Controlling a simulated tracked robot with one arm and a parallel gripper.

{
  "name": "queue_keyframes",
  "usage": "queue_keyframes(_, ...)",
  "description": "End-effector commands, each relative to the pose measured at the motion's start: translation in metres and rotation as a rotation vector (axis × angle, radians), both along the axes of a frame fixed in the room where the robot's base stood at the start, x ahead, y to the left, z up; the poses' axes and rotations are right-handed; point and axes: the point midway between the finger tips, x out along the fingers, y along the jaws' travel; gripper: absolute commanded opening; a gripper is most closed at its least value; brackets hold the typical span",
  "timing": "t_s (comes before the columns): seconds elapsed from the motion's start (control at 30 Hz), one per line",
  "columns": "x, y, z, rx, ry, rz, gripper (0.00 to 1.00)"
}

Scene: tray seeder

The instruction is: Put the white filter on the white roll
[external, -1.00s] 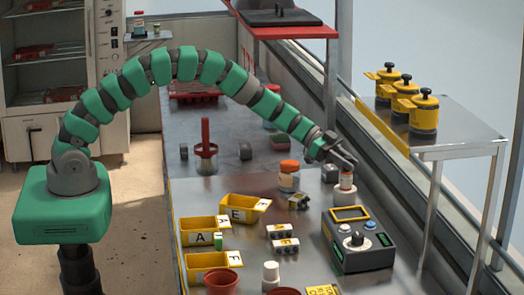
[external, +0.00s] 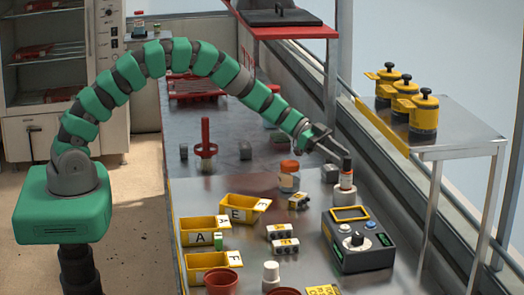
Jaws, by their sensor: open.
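The white roll (external: 345,196) stands on the metal bench behind the grey control box. My gripper (external: 335,144) is open and empty, just above and to the left of the filter. One finger reaches close to the dark top; I cannot tell whether it touches. The exact contact between filter and roll is too small to see.
The control box (external: 358,246) stands in front of the roll. An orange-capped jar (external: 289,177) and a dark block (external: 330,173) are nearby on the left. Yellow bins (external: 205,262) and a white bottle (external: 271,277) stand nearer the front. The bench's raised edge runs along the right.

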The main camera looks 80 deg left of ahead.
Motion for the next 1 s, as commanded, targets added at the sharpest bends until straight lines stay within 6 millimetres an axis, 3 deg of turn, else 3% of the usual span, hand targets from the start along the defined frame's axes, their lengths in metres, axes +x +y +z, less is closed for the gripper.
queue_keyframes(0.3, -0.036, 0.037, 0.022, 0.000, -0.002, 0.003, 0.43)
queue_keyframes(0.5, -0.049, 0.049, 0.031, -0.001, -0.003, -0.001, 0.43)
queue_keyframes(0.87, -0.052, 0.051, 0.033, 0.000, -0.004, 0.000, 0.43)
queue_keyframes(1.0, -0.039, 0.058, 0.059, 0.036, -0.058, 0.049, 0.43)
